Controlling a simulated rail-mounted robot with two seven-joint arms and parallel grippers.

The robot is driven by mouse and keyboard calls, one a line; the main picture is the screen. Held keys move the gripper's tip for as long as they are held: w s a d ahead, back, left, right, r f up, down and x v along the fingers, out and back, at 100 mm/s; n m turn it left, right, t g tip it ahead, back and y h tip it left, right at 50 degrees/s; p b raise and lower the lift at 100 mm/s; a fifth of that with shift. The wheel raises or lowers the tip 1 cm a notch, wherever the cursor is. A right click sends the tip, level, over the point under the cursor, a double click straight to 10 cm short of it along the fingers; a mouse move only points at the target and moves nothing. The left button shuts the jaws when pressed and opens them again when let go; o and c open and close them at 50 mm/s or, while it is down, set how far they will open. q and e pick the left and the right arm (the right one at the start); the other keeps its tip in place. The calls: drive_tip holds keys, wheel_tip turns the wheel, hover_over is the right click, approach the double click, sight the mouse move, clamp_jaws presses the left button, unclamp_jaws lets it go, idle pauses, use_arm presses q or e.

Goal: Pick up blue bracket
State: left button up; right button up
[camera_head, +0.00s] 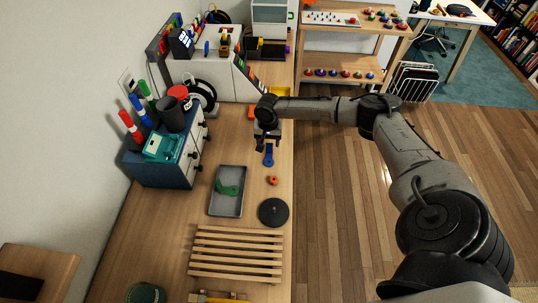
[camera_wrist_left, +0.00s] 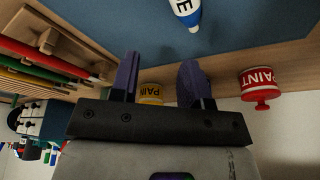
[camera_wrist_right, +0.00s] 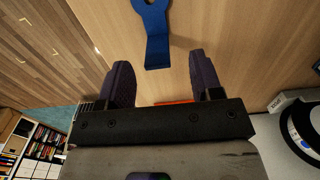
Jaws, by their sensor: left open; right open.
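The blue bracket (camera_head: 268,155) lies flat on the wooden bench, near its right edge. In the right wrist view the bracket (camera_wrist_right: 154,30) shows a ring end at the top and a straight, bent foot pointing toward my fingers. My right gripper (camera_head: 266,138) is above the bench just behind the bracket's foot end. In the right wrist view its two dark fingers (camera_wrist_right: 162,82) are apart with nothing between them. My left gripper (camera_wrist_left: 161,80) shows only in its wrist view, with fingers apart and empty; paint containers and a bottle are beyond it.
A grey tray (camera_head: 214,205) with a green part (camera_head: 228,188) lies left of the bracket. An orange-red piece (camera_head: 272,180) and a black disc (camera_head: 273,212) lie in front. A slatted wooden rack (camera_head: 237,252) is nearer. A blue drawer cabinet (camera_head: 170,172) stands left.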

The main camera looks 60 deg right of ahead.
sight(269, 153)
use_arm(q)
drive_tip(key=shift+a+f+b, duration=0.2)
drive_tip(key=shift+f+b, duration=0.2)
use_arm(e)
drive_tip(key=shift+s+d+f, duration=0.15)
drive_tip(key=shift+f, duration=2.6)
drive_tip(key=shift+c, duration=0.2)
use_arm(q)
drive_tip(key=shift+d, duration=0.2)
use_arm(e)
drive_tip(key=c, duration=1)
drive_tip(key=shift+r, duration=0.1)
